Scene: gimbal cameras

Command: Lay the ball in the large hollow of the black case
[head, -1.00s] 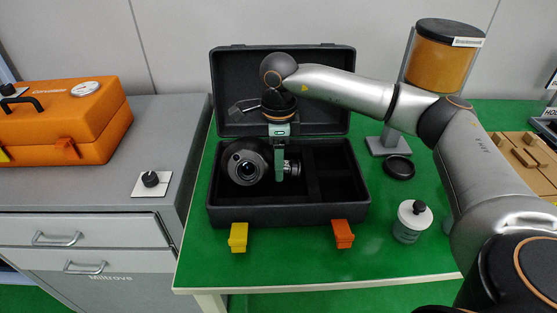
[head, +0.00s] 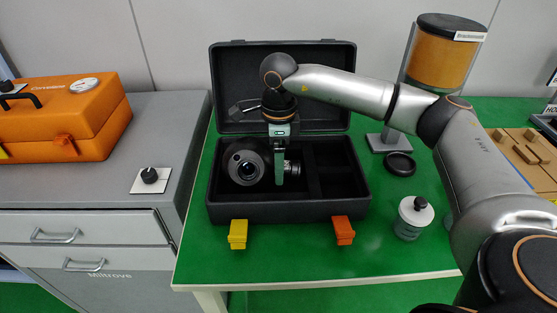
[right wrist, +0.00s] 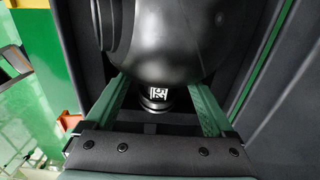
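The black case (head: 290,212) stands open on the green table, its lid (head: 330,62) raised at the back. The dark ball (head: 235,176), with a round lens on its face, is in the left large hollow. Its underside is hidden, so I cannot tell how fully it rests. A ribbed neck (head: 293,167) sticks out to its right. My right gripper (head: 279,178) points down into the case just right of the ball. In the right wrist view its green fingers straddle the neck (right wrist: 155,103) below the ball (right wrist: 160,50), with gaps on both sides; the tips are hidden. My left gripper is out of view.
Narrower compartments (head: 340,180) at the case's right look empty. Yellow (head: 238,234) and orange (head: 343,230) latches hang at its front. A white-topped jar (head: 411,220), a black ring (head: 399,164) and an amber cylinder (head: 440,60) stand to the right. An orange case (head: 65,120) is at left.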

